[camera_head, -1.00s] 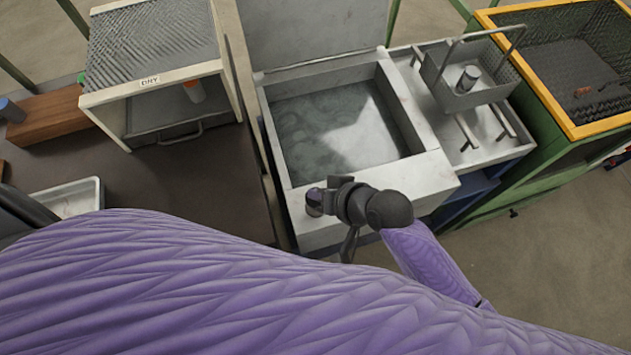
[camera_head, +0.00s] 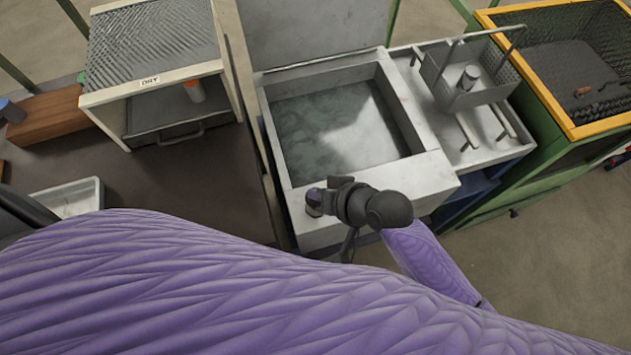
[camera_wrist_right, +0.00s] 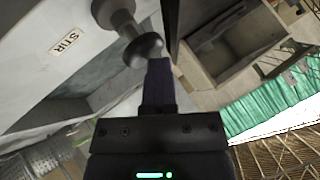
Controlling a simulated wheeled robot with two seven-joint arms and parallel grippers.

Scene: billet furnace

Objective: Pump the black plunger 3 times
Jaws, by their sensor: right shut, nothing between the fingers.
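The plunger (camera_wrist_right: 143,50) shows in the right wrist view as a dark grey round knob on a short stem, standing out from the pale wall of the tank beside a STIR label (camera_wrist_right: 69,41). My right gripper (camera_wrist_right: 159,72) is shut and empty, with its fingertips right beside the knob's edge. I cannot tell whether they touch it. In the head view, my right gripper (camera_head: 330,190) is at the front left corner of the tank (camera_head: 420,182). The hand largely hides the plunger area there. My left gripper is not in view.
The tank has an open top, a raised lid and grey liquid inside. A wire basket (camera_head: 485,97) stands on the shelf to its right, beside a green, yellow-rimmed bin (camera_head: 574,131). A DRY cabinet (camera_head: 105,101) and a white tray (camera_head: 88,184) are at the left.

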